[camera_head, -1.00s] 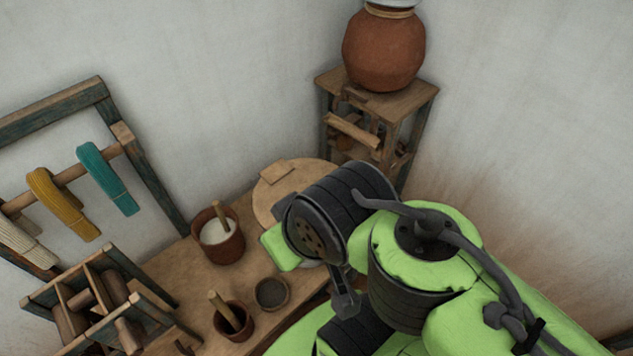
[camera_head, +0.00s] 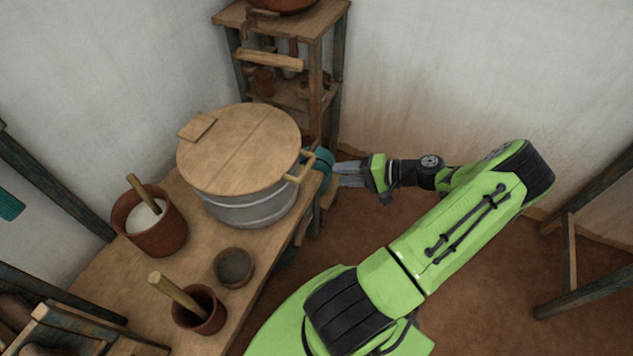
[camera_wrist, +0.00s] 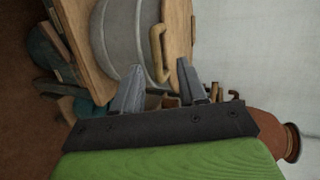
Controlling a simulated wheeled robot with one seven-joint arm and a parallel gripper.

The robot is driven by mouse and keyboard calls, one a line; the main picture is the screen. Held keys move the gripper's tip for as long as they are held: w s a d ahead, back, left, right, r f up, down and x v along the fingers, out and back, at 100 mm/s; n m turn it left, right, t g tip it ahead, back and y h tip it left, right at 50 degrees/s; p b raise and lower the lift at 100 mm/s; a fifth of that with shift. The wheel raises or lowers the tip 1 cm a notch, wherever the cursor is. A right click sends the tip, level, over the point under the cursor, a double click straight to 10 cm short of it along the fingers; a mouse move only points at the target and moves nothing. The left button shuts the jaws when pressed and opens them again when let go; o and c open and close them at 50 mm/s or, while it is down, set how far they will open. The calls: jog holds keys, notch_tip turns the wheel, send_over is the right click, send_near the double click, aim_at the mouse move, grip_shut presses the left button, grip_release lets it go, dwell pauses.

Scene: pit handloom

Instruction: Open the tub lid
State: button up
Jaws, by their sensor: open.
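The tub (camera_head: 246,210) is a grey metal vessel standing on the wooden table. Its round wooden lid (camera_head: 240,152) lies flat on top, closed, with a square block on its far left edge and a wooden loop handle (camera_head: 301,168) at its right rim. In the wrist view the handle (camera_wrist: 157,52) is ahead of the fingers, and the tub's side (camera_wrist: 122,35) shows left of it. My gripper (camera_wrist: 155,82) is open and empty, just right of the tub in the head view (camera_head: 338,174). The fingers are apart from the handle.
On the table are a brown pot of white stuff (camera_head: 150,222), a small dark bowl (camera_head: 234,267) and a cup with a stick (camera_head: 200,308). A wooden shelf stand (camera_head: 290,60) is behind the tub. Open floor (camera_head: 480,270) lies to the right.

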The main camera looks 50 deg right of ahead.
aim_at(307, 166)
notch_tip(307, 166, down, 2)
jog(key=s+d+f+m+t+h, duration=0.1)
jog(key=s+d+m+t+h, duration=0.1)
jog(key=s+t, duration=0.1)
jog(key=b+x, duration=0.3)
jog(key=x, duration=1.3)
jog(key=shift+d+r, duration=0.1)
jog(key=shift+d, duration=0.05)
grip_shut()
